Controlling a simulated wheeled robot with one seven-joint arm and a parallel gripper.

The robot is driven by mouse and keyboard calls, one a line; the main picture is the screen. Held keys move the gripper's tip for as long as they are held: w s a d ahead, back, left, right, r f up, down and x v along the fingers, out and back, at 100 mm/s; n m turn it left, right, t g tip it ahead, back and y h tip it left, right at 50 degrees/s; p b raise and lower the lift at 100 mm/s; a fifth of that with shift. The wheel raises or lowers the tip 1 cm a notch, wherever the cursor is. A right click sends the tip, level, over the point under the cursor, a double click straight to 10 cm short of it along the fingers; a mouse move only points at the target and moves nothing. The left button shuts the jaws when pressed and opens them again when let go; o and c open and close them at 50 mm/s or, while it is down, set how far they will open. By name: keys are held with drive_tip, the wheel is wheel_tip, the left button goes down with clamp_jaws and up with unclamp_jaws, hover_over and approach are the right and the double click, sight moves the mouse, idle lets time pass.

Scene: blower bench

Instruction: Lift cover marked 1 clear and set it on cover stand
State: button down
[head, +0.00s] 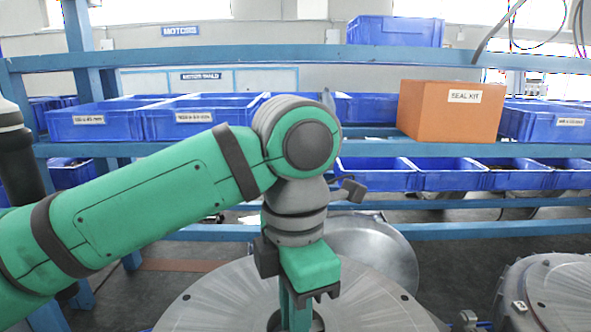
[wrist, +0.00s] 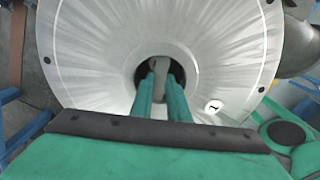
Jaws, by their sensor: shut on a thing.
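The cover marked 1 (wrist: 95,60) is a large, pale round metal disc with a dark central opening and small holes near its rim. Its "1" label (wrist: 213,106) shows to the right of the fingers in the wrist view. In the head view the cover (head: 225,298) lies below my arm, partly hidden by it. My gripper (wrist: 161,78) points down at the middle of the cover, shut on a grey grip piece (wrist: 159,64) at the opening. I cannot tell whether the cover is raised. I cannot identify the cover stand for sure.
A grey round metal part (head: 380,252) stands just behind the cover. Another round metal unit (head: 555,292) is at the right. Blue shelving (head: 460,231) with blue bins (head: 180,119) and an orange seal kit box (head: 450,112) spans the back.

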drive_tip(key=shift+r, duration=2.35)
idle(0.7)
